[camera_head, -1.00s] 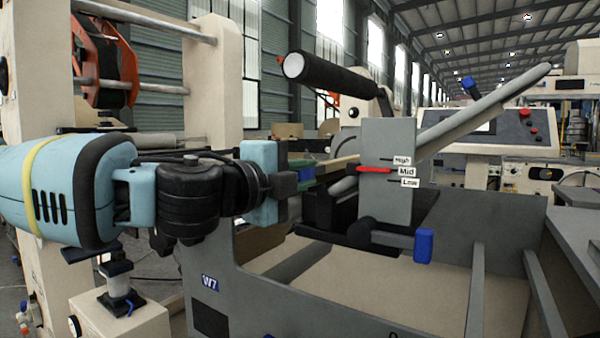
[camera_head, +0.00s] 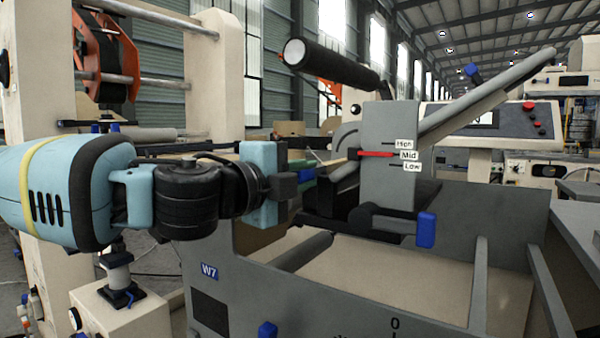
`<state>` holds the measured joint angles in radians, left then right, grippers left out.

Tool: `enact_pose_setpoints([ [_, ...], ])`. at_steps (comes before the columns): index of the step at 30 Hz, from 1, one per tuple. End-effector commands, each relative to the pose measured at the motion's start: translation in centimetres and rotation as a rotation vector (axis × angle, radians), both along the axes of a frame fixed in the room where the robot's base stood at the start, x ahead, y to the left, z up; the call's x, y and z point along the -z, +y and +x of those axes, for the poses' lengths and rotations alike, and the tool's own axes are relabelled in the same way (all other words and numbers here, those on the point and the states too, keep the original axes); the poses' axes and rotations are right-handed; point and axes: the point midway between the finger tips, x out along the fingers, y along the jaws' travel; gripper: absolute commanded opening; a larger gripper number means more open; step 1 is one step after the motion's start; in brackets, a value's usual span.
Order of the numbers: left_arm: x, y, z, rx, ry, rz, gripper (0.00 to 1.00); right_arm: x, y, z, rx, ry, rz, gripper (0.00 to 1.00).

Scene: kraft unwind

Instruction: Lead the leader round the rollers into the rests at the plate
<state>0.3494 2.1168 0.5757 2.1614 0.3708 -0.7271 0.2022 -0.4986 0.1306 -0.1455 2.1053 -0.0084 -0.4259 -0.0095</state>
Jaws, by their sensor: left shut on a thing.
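My left gripper (camera_head: 291,185) reaches in from the left, its dark fingers shut on a small green and blue piece (camera_head: 306,173), apparently the end of the leader, mostly hidden by the fingers. It is held left of the grey upright plate (camera_head: 389,125) marked High, Mid and Low, with a red pointer at Mid. A black roller (camera_head: 335,66) with a pale end is above and behind. A long grey bar or roller (camera_head: 480,103) slopes up to the right. A dark roller (camera_head: 303,251) lies low inside the frame. I cannot make out the rests. My right gripper is out of view.
The grey machine frame (camera_head: 225,258), labelled W7, surrounds a pale tan floor area. A blue-handled lever (camera_head: 426,230) projects below the upright plate. A blue knob (camera_head: 268,330) is at the bottom edge. A control console (camera_head: 490,118) stands behind at the right.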

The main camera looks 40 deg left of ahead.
Motion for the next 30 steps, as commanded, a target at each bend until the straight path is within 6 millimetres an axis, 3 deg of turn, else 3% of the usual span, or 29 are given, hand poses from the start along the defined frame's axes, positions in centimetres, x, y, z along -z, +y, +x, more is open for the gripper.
enact_pose_setpoints([
  [1,0.98,0.21,0.29,-0.001,0.021,-0.010,0.00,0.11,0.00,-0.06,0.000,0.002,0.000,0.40],
  [20,1.54,0.22,0.29,-0.001,0.021,-0.010,0.00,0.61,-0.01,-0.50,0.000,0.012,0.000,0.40],
  [21,1.54,0.22,0.29,-0.001,0.021,-0.010,0.23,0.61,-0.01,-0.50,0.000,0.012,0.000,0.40],
  [24,1.53,0.22,0.29,-0.001,0.021,-0.010,0.36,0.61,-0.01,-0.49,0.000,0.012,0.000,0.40],
  [26,1.53,0.22,0.29,-0.001,0.021,-0.010,0.43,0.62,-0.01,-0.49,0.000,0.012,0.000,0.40],
  [30,1.53,0.22,0.29,-0.001,0.021,-0.010,0.43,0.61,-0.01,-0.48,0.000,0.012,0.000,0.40],
])
